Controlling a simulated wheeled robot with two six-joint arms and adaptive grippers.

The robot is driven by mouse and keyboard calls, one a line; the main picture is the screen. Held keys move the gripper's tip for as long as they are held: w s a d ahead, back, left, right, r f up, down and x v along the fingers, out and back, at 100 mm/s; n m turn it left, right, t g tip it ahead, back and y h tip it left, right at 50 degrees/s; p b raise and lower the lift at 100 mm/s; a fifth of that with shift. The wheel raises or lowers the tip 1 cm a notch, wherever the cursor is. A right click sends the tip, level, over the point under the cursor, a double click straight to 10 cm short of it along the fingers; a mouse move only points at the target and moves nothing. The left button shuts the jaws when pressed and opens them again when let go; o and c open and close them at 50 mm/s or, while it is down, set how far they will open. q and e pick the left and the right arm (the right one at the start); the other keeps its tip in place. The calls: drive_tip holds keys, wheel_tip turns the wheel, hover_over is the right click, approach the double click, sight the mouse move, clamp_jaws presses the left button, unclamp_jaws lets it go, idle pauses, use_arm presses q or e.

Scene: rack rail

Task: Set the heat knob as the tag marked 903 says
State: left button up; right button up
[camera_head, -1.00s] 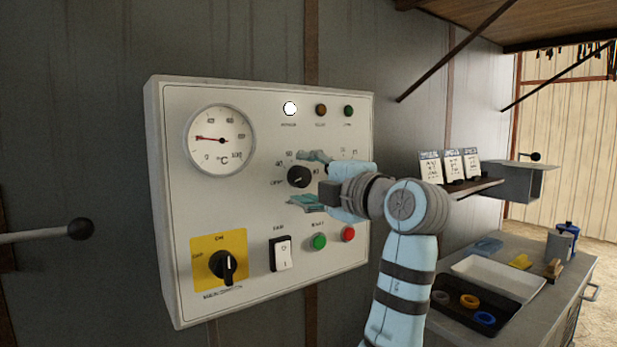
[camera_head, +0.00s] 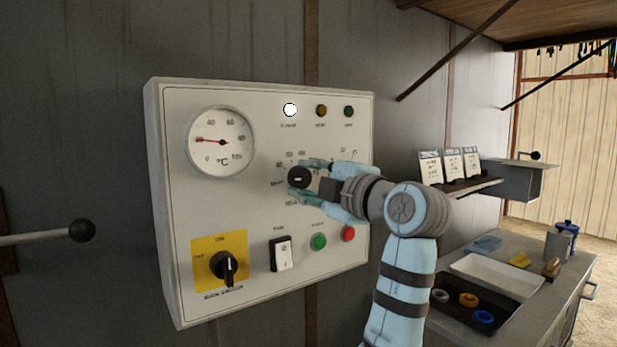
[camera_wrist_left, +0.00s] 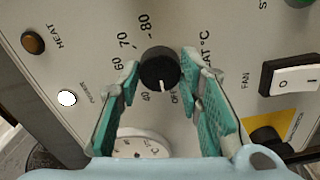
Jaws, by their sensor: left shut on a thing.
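The black heat knob (camera_head: 299,177) sits in the middle of the white control panel. In the left wrist view the knob (camera_wrist_left: 158,66) has a white pointer mark between the printed OFF and 40, with 60, 70 and 80 further around the dial. My left gripper (camera_head: 302,182) is at the knob, shut on it, with its green-padded fingers on either side; these also show in the left wrist view (camera_wrist_left: 160,80). Three white tags (camera_head: 452,164) stand on a small shelf right of the panel; their numbers are too small to read. My right gripper is not in view.
The panel (camera_head: 260,240) also carries a temperature gauge (camera_head: 220,142), a yellow-backed rotary switch (camera_head: 223,265), a white rocker switch (camera_head: 282,254), and green (camera_head: 318,241) and red (camera_head: 348,233) buttons. The round lamp (camera_head: 290,110) is lit white. A bench with trays stands lower right.

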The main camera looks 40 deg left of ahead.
use_arm(q)
drive_tip(key=m+p, duration=0.1)
drive_tip(key=m, duration=0.3)
drive_tip(key=shift+m+p, duration=0.3)
drive_tip(key=shift+p, duration=0.05)
drive_tip(key=m+p, duration=0.1)
drive_tip(key=m, duration=0.2)
drive_tip(key=shift+m+p, duration=0.3)
drive_tip(key=shift+m, duration=0.1)
drive_tip(key=m+p, duration=0.1)
drive_tip(key=m, duration=0.2)
drive_tip(key=shift+r+p, duration=0.1)
drive_tip(key=shift+p, duration=0.3)
drive_tip(key=m+p, duration=0.2)
drive_tip(key=m, duration=0.2)
drive_tip(key=m+p, duration=0.3)
drive_tip(key=m, duration=0.1)
drive_tip(key=shift+m+p, duration=0.3)
drive_tip(key=shift+p, duration=0.1)
drive_tip(key=m+p, duration=0.4)
drive_tip(key=shift+r, duration=0.1)
drive_tip(key=shift+m+p, duration=1.65)
drive_tip(key=shift+m, duration=0.05)
